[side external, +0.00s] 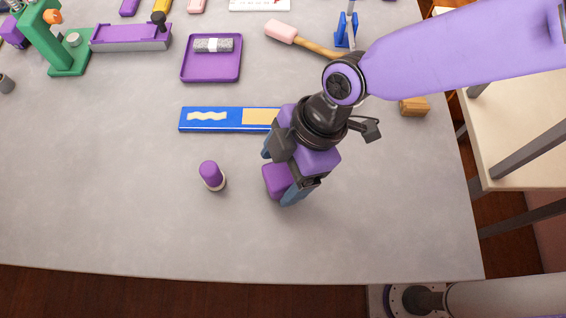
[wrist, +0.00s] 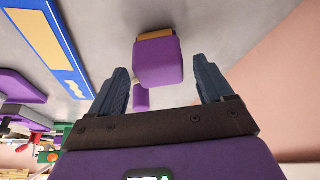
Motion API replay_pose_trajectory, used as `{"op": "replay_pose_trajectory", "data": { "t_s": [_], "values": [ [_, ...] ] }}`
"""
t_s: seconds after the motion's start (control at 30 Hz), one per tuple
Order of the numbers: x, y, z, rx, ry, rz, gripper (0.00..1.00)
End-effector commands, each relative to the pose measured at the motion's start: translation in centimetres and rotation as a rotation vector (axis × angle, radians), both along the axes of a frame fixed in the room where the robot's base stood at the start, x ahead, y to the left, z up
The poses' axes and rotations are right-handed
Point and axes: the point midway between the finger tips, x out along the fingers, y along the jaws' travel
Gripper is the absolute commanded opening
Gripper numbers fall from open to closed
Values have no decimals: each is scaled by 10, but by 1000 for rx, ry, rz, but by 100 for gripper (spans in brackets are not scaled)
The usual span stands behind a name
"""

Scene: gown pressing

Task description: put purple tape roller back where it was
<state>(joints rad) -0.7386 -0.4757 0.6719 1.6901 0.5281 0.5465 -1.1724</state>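A rounded purple block with a tan end, which seems to be the purple tape roller (side external: 274,180), is at my gripper (side external: 281,175) on the grey table. The wrist view shows this block (wrist: 158,62) between the two blue-grey fingers of my gripper (wrist: 162,78), with a gap on each side. The fingers are apart and not closed on it. My gripper points down at the table, and its body hides part of the block in the side view.
A purple-capped cylinder (side external: 211,174) stands to the left of my gripper. A blue board (side external: 190,126) with a wavy cream patch lies behind. A purple tray (side external: 212,73) holds a grey banded roll. A pink-headed mallet (side external: 280,32) lies farther back. The table's front left is clear.

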Motion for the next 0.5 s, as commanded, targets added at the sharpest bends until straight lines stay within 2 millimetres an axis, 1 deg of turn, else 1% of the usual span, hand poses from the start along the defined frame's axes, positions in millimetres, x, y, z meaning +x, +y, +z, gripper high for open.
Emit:
{"op": "replay_pose_trajectory", "data": {
  "t_s": [0.17, 0.27, 0.37, 0.5],
  "values": [
    [0, 0, 2, 1, 0, 0, 80],
    [1, -1, 8, 2, 0, -3, 80],
    [3, -6, 21, 4, -1, -1, 80],
    [8, -16, 47, 5, -2, -2, 80]
  ]
}}
